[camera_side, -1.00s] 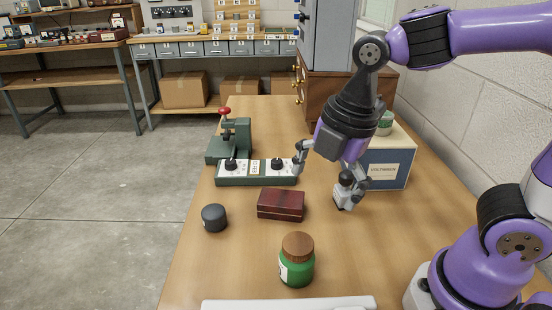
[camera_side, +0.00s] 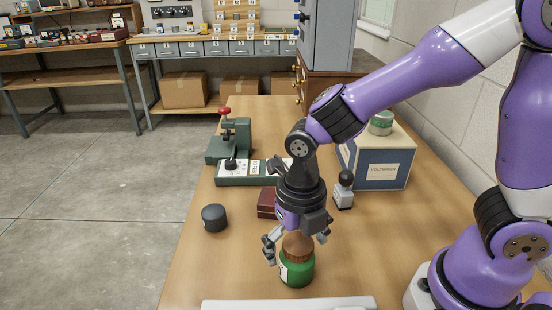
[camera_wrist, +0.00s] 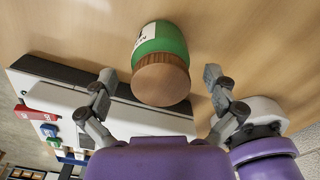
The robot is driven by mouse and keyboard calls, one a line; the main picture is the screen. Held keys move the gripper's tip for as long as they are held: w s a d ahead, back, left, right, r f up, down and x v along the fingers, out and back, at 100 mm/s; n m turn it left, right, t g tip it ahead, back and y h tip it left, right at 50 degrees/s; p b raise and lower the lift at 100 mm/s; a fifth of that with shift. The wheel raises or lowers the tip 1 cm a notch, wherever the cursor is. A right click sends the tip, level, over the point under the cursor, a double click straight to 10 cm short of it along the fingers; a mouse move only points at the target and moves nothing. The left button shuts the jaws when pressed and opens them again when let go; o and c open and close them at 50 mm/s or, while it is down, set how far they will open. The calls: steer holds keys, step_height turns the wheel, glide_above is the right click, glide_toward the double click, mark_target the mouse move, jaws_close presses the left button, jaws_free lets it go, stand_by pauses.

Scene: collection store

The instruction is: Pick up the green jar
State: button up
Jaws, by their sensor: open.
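The green jar (camera_side: 297,270) has a brown wooden lid and a white label, and stands upright on the wooden table near its front. My gripper (camera_side: 297,249) is open right above it, with one finger on each side of the lid. In the wrist view the jar (camera_wrist: 163,40) shows its lid towards the camera, and the gripper (camera_wrist: 160,82) has its fingers spread left and right of the lid, apart from it. My gripper partly hides the lid in the side view.
A dark red box (camera_side: 267,203) lies behind my gripper, partly hidden. A dark round container (camera_side: 214,218) stands to the left. A white flat object (camera_side: 290,304) lies at the front edge.

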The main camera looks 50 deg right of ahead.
step_height(320, 180, down, 3)
steer(key=shift+r, duration=0.15)
steer(key=c, duration=1.2)
steer(key=shift+c, duration=0.2)
